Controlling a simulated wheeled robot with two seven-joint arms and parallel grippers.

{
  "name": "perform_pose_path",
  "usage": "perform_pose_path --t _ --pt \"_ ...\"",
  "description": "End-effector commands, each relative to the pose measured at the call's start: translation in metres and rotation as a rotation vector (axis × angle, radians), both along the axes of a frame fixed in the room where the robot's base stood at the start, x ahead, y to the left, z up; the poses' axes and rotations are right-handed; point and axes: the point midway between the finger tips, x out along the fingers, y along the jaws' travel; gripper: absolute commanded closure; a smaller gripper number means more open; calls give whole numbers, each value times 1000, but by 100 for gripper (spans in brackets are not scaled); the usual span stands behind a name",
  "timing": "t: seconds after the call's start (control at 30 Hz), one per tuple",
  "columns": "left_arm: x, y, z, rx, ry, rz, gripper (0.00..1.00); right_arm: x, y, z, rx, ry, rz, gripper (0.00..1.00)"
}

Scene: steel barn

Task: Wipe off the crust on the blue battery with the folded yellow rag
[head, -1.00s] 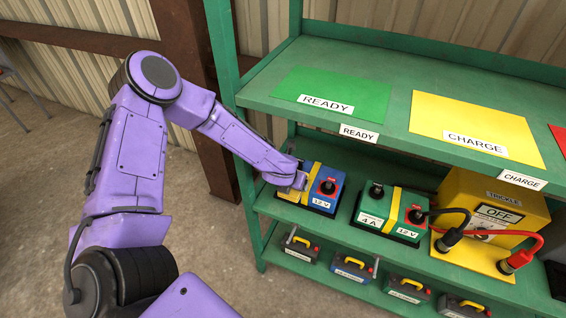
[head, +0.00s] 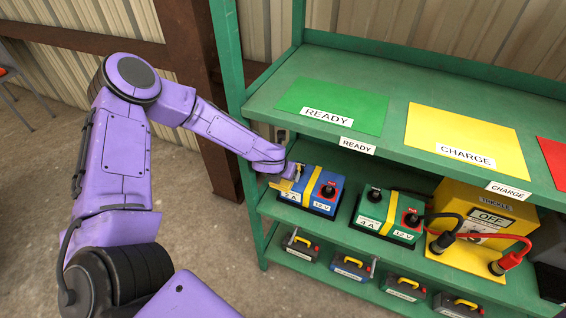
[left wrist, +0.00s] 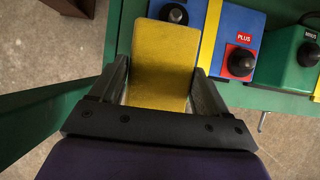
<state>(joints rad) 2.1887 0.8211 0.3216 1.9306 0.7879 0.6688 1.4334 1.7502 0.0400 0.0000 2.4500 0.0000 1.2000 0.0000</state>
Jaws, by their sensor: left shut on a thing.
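The blue battery (head: 337,188) stands on the middle shelf, with a yellow strap and a red terminal on its right half. In the left wrist view, the battery (left wrist: 232,27) shows its red PLUS terminal and a dark terminal. My left gripper (head: 280,180) is at the battery's left side, shut on the folded yellow rag (left wrist: 163,58). The rag's far end lies by the dark terminal, partly covering the battery's left part; I cannot tell whether it touches. No crust can be made out; the battery's left part is partly hidden. My right gripper is in neither view.
A green battery (head: 402,235) stands just right of the blue one. A yellow charger (head: 482,205) with black and red cables is farther right. The upper green shelf (head: 270,97) overhangs behind, and a green post (head: 230,90) stands left. Several small batteries sit below.

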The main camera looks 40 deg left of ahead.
Motion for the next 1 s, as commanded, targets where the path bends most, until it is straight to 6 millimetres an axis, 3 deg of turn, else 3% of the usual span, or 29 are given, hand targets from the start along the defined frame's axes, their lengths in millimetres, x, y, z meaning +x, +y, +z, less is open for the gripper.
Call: perform_pose_path --t 0.1,0.3,1.0 --pt "1 -1 15 -1 0 0 52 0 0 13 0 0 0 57" --pt "2 -3 28 -1 0 -5 52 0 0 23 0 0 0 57" --pt "2 -3 27 -1 0 -6 52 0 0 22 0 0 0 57"
